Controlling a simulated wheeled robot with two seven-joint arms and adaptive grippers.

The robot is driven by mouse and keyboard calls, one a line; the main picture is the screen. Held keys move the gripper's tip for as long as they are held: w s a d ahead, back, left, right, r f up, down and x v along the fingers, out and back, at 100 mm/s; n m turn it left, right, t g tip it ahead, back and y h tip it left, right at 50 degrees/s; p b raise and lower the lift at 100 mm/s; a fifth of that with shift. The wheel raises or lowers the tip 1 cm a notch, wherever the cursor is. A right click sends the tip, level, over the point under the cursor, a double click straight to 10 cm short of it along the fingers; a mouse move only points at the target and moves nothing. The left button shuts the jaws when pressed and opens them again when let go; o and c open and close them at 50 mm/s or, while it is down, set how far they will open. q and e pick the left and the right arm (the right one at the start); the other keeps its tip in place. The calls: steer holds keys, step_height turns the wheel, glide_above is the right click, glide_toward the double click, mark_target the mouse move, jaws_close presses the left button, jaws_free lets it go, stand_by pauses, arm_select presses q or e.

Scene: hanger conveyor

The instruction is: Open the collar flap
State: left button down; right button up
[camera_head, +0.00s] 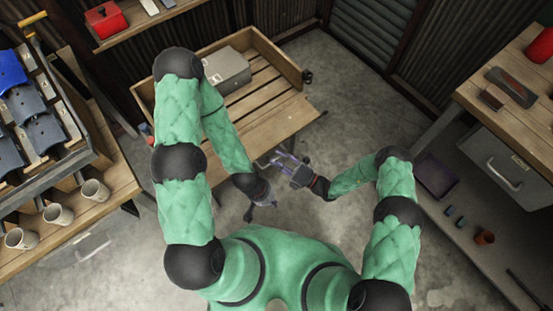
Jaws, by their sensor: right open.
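I see no collar flap or garment in the head view. My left gripper (262,206) hangs low in the middle, at the end of the arm from the left. It is small and dark against the floor, and I cannot tell how far its fingers are apart. My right gripper (272,159) comes in from the right, just above the left one and close to it. It is open, with nothing visible between its fingers, near the front edge of the wooden workbench.
The slatted wooden workbench (283,110) carries a grey box (226,72). The right table (470,88) has a grey drawer (505,165). Bare floor (345,100) lies between.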

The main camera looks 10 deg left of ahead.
steer(key=shift+w+a+r, duration=0.1)
steer(key=shift+a, duration=0.45)
jaws_close()
steer(key=shift+w+a+r+m+g+h+p, duration=0.2)
steer(key=shift+r+h+p, duration=0.35)
steer(key=shift+r+p, duration=0.55)
steer(key=shift+w+a+r+m+g+h+p, duration=0.1)
steer(key=shift+r+m+h+p, duration=0.15)
steer(key=shift+r+h+p, duration=0.85)
steer(key=shift+w+a+r+m+g+h+p, duration=0.2)
steer(key=shift+r+p, duration=0.25)
steer(key=shift+p, duration=1.25)
steer(key=shift+d, duration=0.15)
